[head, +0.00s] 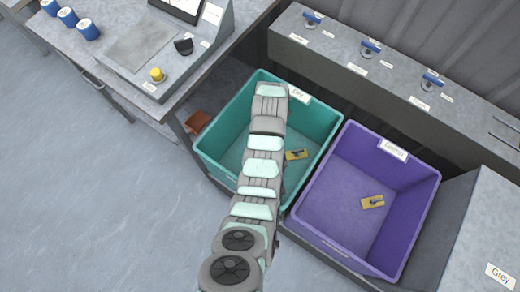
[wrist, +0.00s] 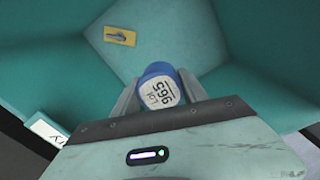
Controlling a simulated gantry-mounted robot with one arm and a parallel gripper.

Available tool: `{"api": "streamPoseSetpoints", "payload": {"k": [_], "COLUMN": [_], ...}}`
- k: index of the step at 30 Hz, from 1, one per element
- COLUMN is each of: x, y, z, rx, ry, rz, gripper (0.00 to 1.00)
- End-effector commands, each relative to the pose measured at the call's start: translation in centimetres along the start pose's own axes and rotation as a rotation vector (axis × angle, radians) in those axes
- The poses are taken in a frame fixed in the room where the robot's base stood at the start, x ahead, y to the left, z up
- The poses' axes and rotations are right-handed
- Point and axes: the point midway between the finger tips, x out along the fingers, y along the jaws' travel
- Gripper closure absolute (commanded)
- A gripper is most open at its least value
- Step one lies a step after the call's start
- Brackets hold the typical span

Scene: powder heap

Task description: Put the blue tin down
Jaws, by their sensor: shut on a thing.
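In the wrist view, my gripper (wrist: 159,80) is shut on the blue tin (wrist: 157,70), one finger on each side. The tin's white end, marked with a lot number, faces the camera. The teal bin (wrist: 262,88) surrounds the tin in that view, with its floor beyond. I cannot tell how far the tin is above that floor. In the head view, my arm reaches over the teal bin (head: 222,131) and hides the gripper and tin.
A yellow tag (head: 297,154) lies on the teal bin's floor. A purple bin (head: 322,205) stands close on the right, with another yellow tag (head: 373,202) inside. Several blue tins (head: 67,17) stand on the bench at upper left. A grey ledge (head: 390,75) runs behind the bins.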

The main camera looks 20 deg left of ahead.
Motion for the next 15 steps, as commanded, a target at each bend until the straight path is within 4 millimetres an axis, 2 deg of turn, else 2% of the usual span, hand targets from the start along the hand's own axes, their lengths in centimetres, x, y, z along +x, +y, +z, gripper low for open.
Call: {"api": "streamPoseSetpoints", "payload": {"k": [1, 6, 11, 15], "x": [2.4, 5.2, 7.0, 10.3], "y": [-1.2, -3.8, -4.4, -4.5], "z": [0.2, 0.4, 0.4, 0.5], "rx": [-0.022, -0.069, -0.083, -0.083], "ry": [-0.001, 0.000, 0.001, -0.003], "rz": [0.000, 0.001, 0.002, 0.000], "gripper": [1.00, 1.00, 1.00, 1.00]}}
